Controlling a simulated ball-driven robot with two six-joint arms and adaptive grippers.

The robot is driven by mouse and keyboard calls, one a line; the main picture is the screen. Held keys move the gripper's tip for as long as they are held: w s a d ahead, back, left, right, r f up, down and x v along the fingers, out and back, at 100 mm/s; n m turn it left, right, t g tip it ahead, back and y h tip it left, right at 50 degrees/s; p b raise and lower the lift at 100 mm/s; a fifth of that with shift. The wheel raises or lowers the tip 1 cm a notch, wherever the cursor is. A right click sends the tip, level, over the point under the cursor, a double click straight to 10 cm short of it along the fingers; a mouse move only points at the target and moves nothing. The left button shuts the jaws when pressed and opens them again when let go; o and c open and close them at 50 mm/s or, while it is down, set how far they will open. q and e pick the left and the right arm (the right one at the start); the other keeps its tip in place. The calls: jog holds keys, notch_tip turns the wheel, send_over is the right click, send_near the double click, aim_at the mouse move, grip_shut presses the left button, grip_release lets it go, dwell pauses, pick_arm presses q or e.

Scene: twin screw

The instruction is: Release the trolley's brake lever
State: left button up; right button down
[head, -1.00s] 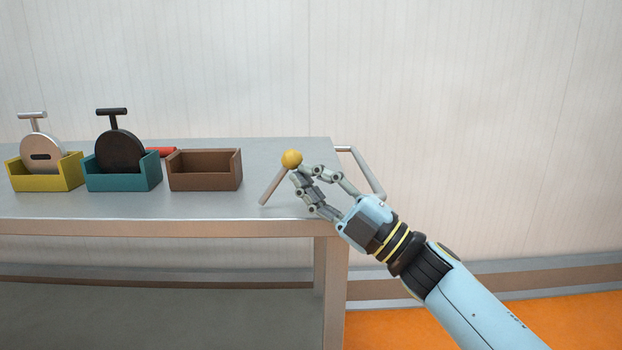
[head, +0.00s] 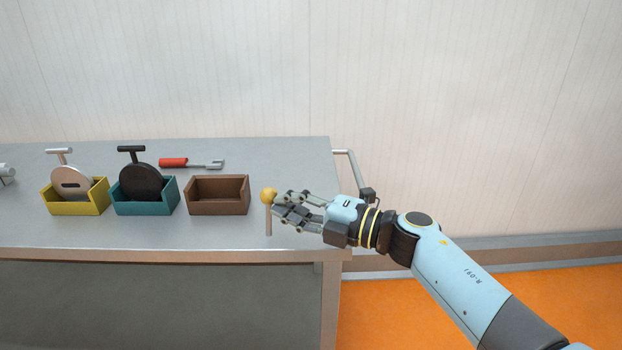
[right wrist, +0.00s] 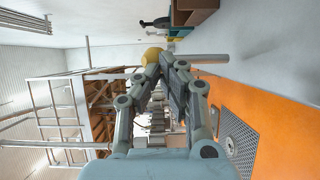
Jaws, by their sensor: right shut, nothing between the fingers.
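The brake lever is a thin rod (head: 268,222) with a yellow ball knob (head: 268,195), near the trolley's front right corner. It stands about upright in the head view. The knob also shows in the right wrist view (right wrist: 152,55), just beyond the fingertips. My right gripper (head: 277,204) is shut and empty, with its fingertips at the right side of the knob. Whether they touch it I cannot tell.
The trolley's grey top (head: 110,238) carries a yellow box (head: 75,209) and a teal box (head: 145,208), each with a handled disc, and an empty brown box (head: 217,195). A red-handled tool (head: 175,162) lies behind. A rail handle (head: 352,165) sticks out at the right end.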

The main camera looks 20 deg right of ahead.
pick_arm(q)
notch_tip(320, 180, up, 11)
jog(key=p, duration=0.9)
jog(key=shift+w, duration=0.2)
pick_arm(e)
jog(key=w+a+n+g+h, duration=0.1)
jog(key=a+g+h, duration=0.1)
jog(key=a, duration=0.4)
jog(key=shift+w+r, duration=0.3)
jog(key=shift+w, duration=0.1)
pick_arm(q)
jog(key=shift+r, duration=0.15)
pick_arm(e)
jog(key=shift+a, duration=0.1)
pick_arm(q)
jog(key=shift+r, duration=0.1)
pick_arm(e)
jog(key=shift+r, duration=0.1)
